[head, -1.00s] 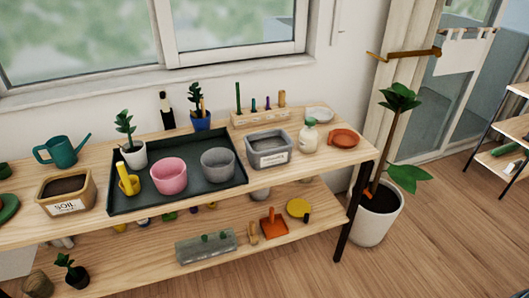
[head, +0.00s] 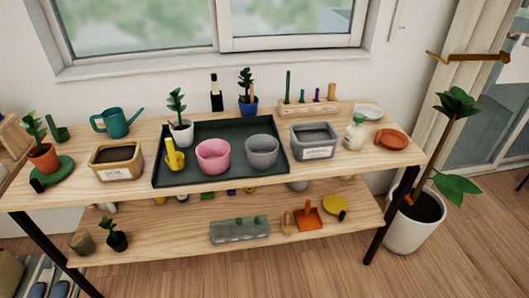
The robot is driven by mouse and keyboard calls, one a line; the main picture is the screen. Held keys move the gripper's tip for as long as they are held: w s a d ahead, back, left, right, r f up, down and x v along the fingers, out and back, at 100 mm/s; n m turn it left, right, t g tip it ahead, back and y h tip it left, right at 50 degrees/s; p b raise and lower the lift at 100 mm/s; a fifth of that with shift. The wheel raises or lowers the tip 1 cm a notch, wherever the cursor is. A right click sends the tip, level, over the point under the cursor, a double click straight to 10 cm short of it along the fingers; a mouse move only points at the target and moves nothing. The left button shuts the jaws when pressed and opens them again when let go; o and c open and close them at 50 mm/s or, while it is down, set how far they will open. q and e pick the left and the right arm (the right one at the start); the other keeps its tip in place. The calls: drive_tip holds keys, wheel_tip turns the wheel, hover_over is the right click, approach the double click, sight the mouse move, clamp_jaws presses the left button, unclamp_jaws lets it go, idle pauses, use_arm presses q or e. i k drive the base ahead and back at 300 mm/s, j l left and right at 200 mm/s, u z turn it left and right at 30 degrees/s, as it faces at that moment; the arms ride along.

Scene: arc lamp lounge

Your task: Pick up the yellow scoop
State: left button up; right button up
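The yellow scoop (head: 174,157) stands upright at the left end of the dark green tray (head: 200,183) on the wooden table. It is in front of a white pot with a green plant (head: 181,131) and left of a pink pot (head: 213,157). A grey pot (head: 262,151) stands further right in the same tray. Neither of my grippers is in the head view.
A soil box (head: 116,161) stands left of the tray, with a teal watering can (head: 117,122) behind it. A grey labelled bin (head: 314,141) is to the right. The lower shelf (head: 170,243) holds small items. A large potted plant (head: 412,225) stands on the floor at right.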

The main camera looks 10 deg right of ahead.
sight(175, 160)
drive_tip(key=i+l+u, duration=0.1)
drive_tip(key=l, duration=0.25)
drive_tip(key=i+l+u, duration=0.25)
drive_tip(key=l, duration=0.45)
drive_tip(key=i+l+u, duration=0.1)
drive_tip(key=i+l, duration=0.15)
drive_tip(key=i+l+u, duration=0.15)
drive_tip(key=l, duration=0.35)
drive_tip(key=l+u, duration=0.1)
drive_tip(key=l, duration=0.25)
drive_tip(key=i, duration=0.05)
